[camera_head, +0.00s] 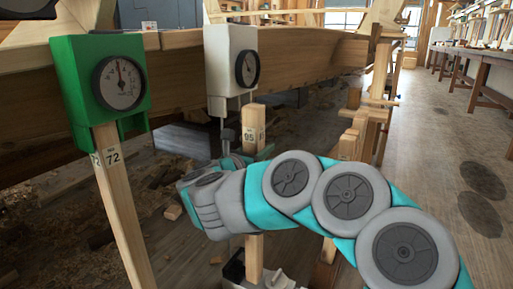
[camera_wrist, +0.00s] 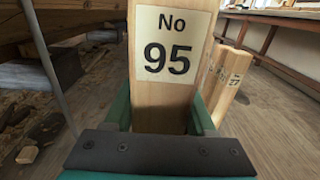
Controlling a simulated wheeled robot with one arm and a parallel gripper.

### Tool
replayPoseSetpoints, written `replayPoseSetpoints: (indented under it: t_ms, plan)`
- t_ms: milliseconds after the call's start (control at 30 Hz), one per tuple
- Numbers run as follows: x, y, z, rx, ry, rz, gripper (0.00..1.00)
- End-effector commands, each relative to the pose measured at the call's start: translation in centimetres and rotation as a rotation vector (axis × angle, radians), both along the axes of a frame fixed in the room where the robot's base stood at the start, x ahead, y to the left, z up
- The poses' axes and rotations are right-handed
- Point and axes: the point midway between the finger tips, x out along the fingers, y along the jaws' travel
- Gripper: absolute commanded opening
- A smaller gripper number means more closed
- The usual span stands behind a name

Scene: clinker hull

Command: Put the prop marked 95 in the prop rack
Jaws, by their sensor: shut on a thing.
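The prop marked 95 (camera_wrist: 165,60) is a pale wooden post with a "No 95" label, upright and close in front of the wrist camera. My gripper (camera_wrist: 163,112) has its green jaws on either side of the post and is shut on it. In the head view the post's top (camera_head: 254,127) shows above my teal and grey arm. Its lower end shows below, and I cannot tell whether it touches anything.
A post marked 72 (camera_head: 122,205) stands at the left under a green dial gauge (camera_head: 100,85). A white dial gauge (camera_head: 232,60) is at the planked hull (camera_head: 300,55). Wood scraps litter the floor beneath. Open floor (camera_head: 440,150) and long benches (camera_head: 480,60) lie right.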

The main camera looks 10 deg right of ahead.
Motion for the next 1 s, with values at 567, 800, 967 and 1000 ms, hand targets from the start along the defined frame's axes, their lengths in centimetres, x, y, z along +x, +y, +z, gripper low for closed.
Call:
replayPoseSetpoints:
  t_ms: [567,800,967,1000]
  plan:
    - [0.0,-0.1,1.3,0.001,-0.005,-0.001,0.0]
    - [0.0,-0.1,2.5,0.001,-0.004,-0.002,0.0]
    - [0.0,0.0,3.3,-0.001,-0.004,-0.001,0.0]
    - [0.0,0.0,3.5,-0.001,-0.004,-0.001,0.0]
